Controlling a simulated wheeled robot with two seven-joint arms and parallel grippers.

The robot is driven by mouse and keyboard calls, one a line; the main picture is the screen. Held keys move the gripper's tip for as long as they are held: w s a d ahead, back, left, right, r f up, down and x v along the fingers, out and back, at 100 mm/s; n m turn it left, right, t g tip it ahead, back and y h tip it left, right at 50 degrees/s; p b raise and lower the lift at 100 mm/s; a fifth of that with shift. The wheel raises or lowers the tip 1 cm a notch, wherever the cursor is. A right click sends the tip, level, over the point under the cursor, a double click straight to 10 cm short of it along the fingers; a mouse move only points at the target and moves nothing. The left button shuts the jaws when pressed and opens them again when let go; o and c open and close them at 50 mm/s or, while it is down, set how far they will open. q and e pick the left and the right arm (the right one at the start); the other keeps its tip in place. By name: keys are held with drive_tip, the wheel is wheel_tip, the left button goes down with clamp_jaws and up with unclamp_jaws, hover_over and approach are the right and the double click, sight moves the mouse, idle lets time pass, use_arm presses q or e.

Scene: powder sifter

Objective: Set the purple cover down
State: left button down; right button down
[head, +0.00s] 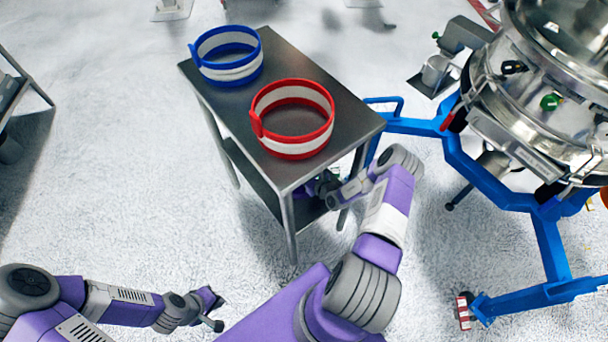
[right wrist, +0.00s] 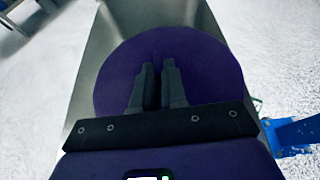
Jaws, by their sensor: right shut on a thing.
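The purple cover (right wrist: 210,70) is a flat, dark purple disc in the right wrist view, seen over the bare metal of the table's lower shelf (right wrist: 93,91). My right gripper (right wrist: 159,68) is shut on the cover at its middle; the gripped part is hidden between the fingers. I cannot tell whether the cover touches the shelf. In the head view my right arm reaches under the tabletop, which hides most of the cover. My left gripper (head: 219,311) is low at the left, away from the table, and its jaw state is unclear.
On the metal tabletop (head: 330,87) stand a blue-and-white ring (head: 227,72) and a red-and-white ring (head: 292,146). A steel sifter machine (head: 530,90) on a blue frame (head: 490,190) stands at the right, close to the table. The floor at the left is mostly clear.

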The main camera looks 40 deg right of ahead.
drive_tip(key=shift+r, duration=0.15)
drive_tip(key=c, duration=1.2)
unclamp_jaws()
drive_tip(key=shift+s, duration=0.1)
drive_tip(key=p+v, duration=0.4)
drive_tip(key=v, duration=0.7)
drive_tip(key=shift+s+r+p, duration=0.25)
drive_tip(key=shift+s+p, duration=0.05)
drive_tip(key=shift+s, duration=0.05)
